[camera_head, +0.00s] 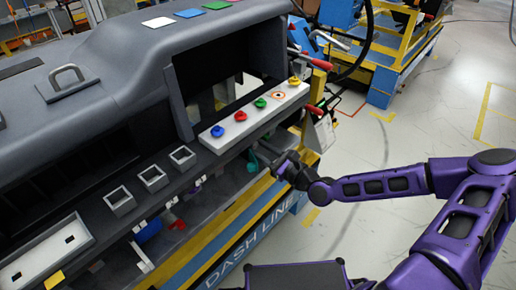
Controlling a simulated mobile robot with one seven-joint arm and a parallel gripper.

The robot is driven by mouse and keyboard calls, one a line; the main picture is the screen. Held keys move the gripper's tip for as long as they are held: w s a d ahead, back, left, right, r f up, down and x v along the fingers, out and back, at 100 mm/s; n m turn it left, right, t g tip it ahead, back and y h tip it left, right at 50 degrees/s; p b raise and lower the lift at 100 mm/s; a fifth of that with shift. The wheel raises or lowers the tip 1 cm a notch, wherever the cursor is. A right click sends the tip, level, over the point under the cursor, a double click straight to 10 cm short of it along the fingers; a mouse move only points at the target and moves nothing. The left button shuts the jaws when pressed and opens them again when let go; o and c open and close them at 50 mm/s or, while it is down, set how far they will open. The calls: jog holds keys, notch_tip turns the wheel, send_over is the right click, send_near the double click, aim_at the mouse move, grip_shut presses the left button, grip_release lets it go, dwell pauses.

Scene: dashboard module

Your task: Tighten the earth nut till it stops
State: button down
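My gripper (276,166) is at the end of my purple arm, low at the front edge of the dashboard module (120,75), below the white strip (217,139). Its fingers are small, dark and partly lost against the frame, so I cannot tell whether they are open or shut, or touching anything. No part can be clearly made out as the earth nut. A green knob (260,103) sits on the white strip, between a red knob (241,116) and an orange ring (278,95). A greenish part (252,167) shows beside the gripper.
A blue knob (217,131) and a yellow knob (294,81) are also on the strip. Several square holders (120,201) line the ledge to the left. Red-handled clamps (317,63) stick out at the module's right end. The floor (420,120) at right is open.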

dwell(0.4)
jog(key=c, duration=0.8)
grip_release()
jog(key=shift+c, duration=0.2)
jog(key=v, duration=1.7)
jog(key=shift+s, duration=0.25)
jog(key=shift+d, duration=0.15)
